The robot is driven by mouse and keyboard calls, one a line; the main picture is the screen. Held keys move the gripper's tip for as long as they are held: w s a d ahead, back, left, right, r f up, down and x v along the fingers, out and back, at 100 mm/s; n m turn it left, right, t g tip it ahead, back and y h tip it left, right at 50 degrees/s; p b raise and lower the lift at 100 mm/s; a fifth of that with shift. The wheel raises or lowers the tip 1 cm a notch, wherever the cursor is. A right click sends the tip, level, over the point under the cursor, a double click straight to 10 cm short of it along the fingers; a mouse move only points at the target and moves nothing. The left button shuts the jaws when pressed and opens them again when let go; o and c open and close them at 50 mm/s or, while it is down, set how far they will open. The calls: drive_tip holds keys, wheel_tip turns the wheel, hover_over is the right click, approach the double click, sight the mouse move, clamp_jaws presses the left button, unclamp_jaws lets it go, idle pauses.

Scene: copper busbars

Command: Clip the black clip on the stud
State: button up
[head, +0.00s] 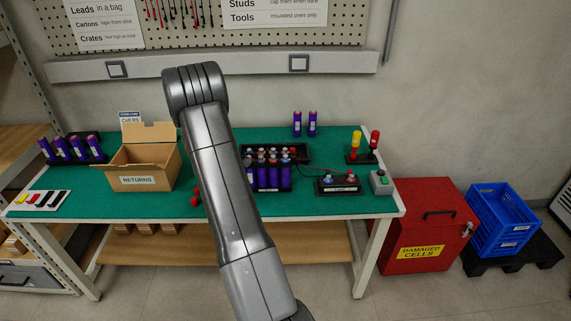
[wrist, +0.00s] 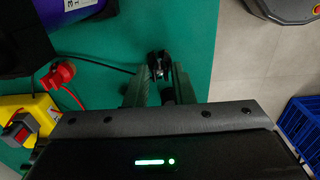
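A small black clip (wrist: 158,57) shows in the wrist view on the green mat, with a black lead running left from it. My gripper (wrist: 163,70) has its two fingers apart, with the clip between and just past the fingertips. I see no firm grip on the clip. A red clip (wrist: 60,74) lies to the left, on a red lead beside a yellow device (wrist: 30,115). In the head view my arm hides the gripper and the black clip. A black terminal block (head: 338,186) with red and blue tops stands at the right; I cannot make out which part is the stud.
The green-topped table (head: 100,200) carries a cardboard box (head: 150,165), a black tray of purple cells (head: 270,180) and a small grey box with a green button (head: 381,182). A red cabinet (head: 425,225) and blue crate (head: 500,220) stand right of the table.

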drive_tip(key=c, duration=0.4)
drive_tip(key=shift+r+p, duration=1)
drive_tip(key=shift+r, duration=1.1)
drive_tip(key=shift+c, duration=0.3)
